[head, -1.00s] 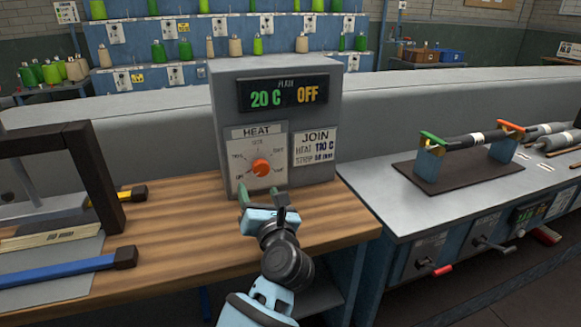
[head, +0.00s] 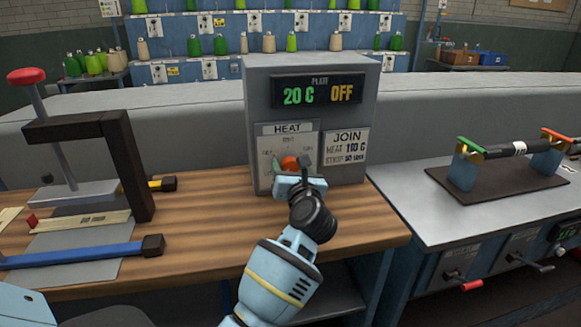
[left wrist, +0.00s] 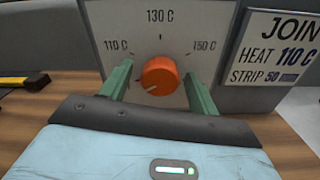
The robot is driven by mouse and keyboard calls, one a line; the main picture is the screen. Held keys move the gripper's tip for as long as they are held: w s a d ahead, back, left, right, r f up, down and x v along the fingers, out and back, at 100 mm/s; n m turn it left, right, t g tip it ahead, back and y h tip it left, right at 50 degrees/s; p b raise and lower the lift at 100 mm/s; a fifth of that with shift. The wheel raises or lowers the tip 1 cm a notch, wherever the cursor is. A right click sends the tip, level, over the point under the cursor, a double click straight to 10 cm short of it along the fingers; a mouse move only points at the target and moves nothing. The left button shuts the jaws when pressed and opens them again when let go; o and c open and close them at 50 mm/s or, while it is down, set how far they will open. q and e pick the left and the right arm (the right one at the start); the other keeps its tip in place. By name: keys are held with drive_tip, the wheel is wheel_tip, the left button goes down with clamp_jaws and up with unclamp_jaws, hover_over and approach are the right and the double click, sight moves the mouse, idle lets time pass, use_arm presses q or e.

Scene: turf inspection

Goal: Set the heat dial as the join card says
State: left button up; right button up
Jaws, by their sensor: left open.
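The grey heater box (head: 258,140) stands at the back of the wooden bench, its display (head: 316,93) reading 20 C and OFF. The orange heat dial (head: 289,162) is on its HEAT panel; in the left wrist view (left wrist: 160,76) its white mark points down and left, below the 110 C label. Labels 110 C, 130 C and 150 C show around it. The join card (head: 345,148), also in the left wrist view (left wrist: 283,48), reads HEAT 110 C. My left gripper (head: 291,166) is open, its green fingers on either side of the dial. Contact cannot be told. My right gripper is out of view.
A press frame with a red knob (head: 27,75) and a blue bar (head: 75,255) are on the bench at left. A metal bench (head: 420,210) with a roller stand stands at right. Bare wood (head: 210,225) lies before the box.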

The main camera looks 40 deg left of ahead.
use_arm(q)
drive_tip(key=shift+w+a, duration=0.25)
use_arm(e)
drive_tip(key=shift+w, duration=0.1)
use_arm(q)
drive_tip(key=c, duration=1)
drive_tip(key=shift+r+m+p, duration=0.2)
drive_tip(key=shift+m+p, duration=0.4)
drive_tip(key=shift+p, duration=0.35)
drive_tip(key=m+p, duration=0.6)
drive_tip(key=shift+r, duration=0.2)
drive_tip(key=shift+f+m+p, duration=0.1)
drive_tip(key=shift+m+p, duration=0.75)
drive_tip(key=shift+m, duration=0.35)
drive_tip(key=shift+f+m+p, duration=0.25)
drive_tip(key=shift+m+p, duration=0.35)
drive_tip(key=shift+m, duration=0.6)
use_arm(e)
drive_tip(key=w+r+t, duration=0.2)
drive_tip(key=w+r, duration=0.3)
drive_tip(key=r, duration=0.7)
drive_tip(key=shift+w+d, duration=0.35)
